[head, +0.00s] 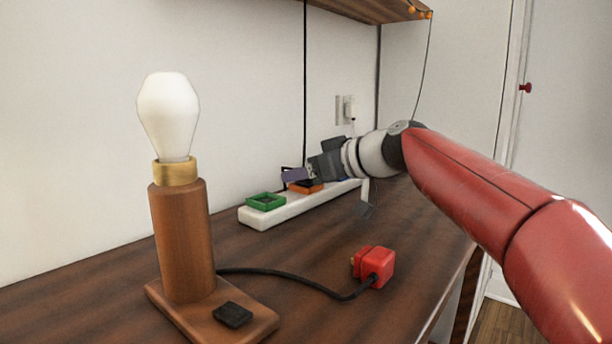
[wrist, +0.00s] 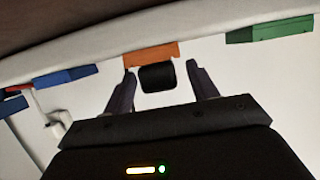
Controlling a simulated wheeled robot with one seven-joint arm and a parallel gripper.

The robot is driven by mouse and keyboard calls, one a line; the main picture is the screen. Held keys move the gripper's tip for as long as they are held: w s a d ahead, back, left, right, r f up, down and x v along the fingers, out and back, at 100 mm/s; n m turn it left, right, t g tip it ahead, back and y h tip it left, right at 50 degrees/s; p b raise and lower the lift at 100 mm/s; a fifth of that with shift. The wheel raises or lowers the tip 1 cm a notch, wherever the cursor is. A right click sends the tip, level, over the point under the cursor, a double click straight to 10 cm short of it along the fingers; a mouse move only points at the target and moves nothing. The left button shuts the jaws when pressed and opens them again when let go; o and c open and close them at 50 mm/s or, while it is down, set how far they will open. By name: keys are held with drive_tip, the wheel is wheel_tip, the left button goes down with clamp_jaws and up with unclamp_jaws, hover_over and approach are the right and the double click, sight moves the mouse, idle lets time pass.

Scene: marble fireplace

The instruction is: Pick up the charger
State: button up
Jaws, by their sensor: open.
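A black block with rounded corners, seemingly the charger (wrist: 157,78), shows in the wrist view in front of the orange socket (wrist: 150,52) of the white power strip. My gripper (wrist: 161,69) is open, with one finger on each side of the block and a visible gap on both sides. In the head view, my gripper (head: 301,172) is low over the orange socket (head: 306,187) of the power strip (head: 290,208). There, the gripper hides the block, and I cannot make it out.
A lamp with a wooden base (head: 184,240) stands at front left. Its black cable runs to a red plug (head: 373,266) lying on the wooden top. A green socket (head: 266,202) is left of my gripper. A wall outlet (head: 345,109) and shelf (head: 372,10) are behind and above.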

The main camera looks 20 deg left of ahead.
drive_tip(key=shift+a, duration=0.1)
drive_tip(key=c, duration=1.1)
drive_tip(key=shift+o, duration=0.2)
